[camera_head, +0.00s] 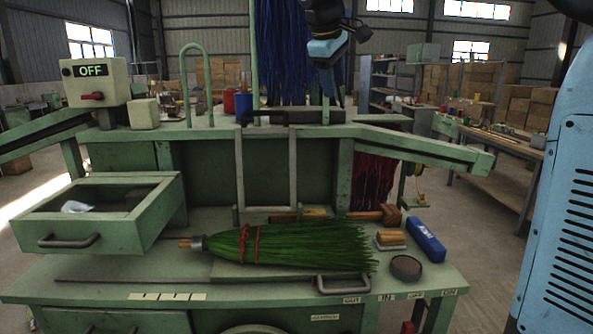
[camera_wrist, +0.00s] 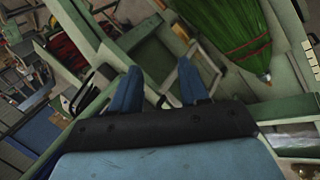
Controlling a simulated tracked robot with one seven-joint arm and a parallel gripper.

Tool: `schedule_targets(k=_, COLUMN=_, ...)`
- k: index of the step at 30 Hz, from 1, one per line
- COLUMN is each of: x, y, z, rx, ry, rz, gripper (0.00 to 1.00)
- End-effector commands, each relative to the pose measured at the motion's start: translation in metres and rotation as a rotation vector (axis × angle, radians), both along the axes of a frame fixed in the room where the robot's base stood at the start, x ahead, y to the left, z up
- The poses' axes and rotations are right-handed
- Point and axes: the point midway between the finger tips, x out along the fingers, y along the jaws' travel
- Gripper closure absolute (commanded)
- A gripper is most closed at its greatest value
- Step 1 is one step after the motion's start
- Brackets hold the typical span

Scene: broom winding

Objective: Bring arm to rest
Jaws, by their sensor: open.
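My gripper (camera_wrist: 162,82) shows in the wrist view with its two blue fingers apart and nothing between them. In the head view my gripper (camera_head: 325,62) hangs at the top centre, above the upper shelf of the green bench (camera_head: 120,268). The green broom head (camera_head: 295,246) lies on the lower worktop, its bristles to the right and two red bands around it. It also shows at the upper right of the wrist view (camera_wrist: 222,25), apart from the fingers. The upper arm is mostly cut off by the picture's top edge.
An open drawer (camera_head: 145,228) juts out at the left. A grey metal frame (camera_head: 240,180) stands at the bench's middle. A blue box (camera_head: 426,240), a brush (camera_head: 391,238) and a mallet (camera_head: 390,216) lie at the right. An OFF switch box (camera_head: 95,82) stands at the upper left.

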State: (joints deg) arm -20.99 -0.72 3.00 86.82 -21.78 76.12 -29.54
Motion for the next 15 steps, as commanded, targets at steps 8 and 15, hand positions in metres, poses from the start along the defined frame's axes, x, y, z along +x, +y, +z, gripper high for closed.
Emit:
schedule_targets(k=8, x=-0.079, y=-0.067, z=-0.035, rx=0.162, ry=-0.034, rz=-0.203, gripper=0.56)
schedule_targets(k=15, x=-0.149, y=-0.107, z=-0.081, rx=0.307, ry=-0.065, rz=-0.390, gripper=0.56)
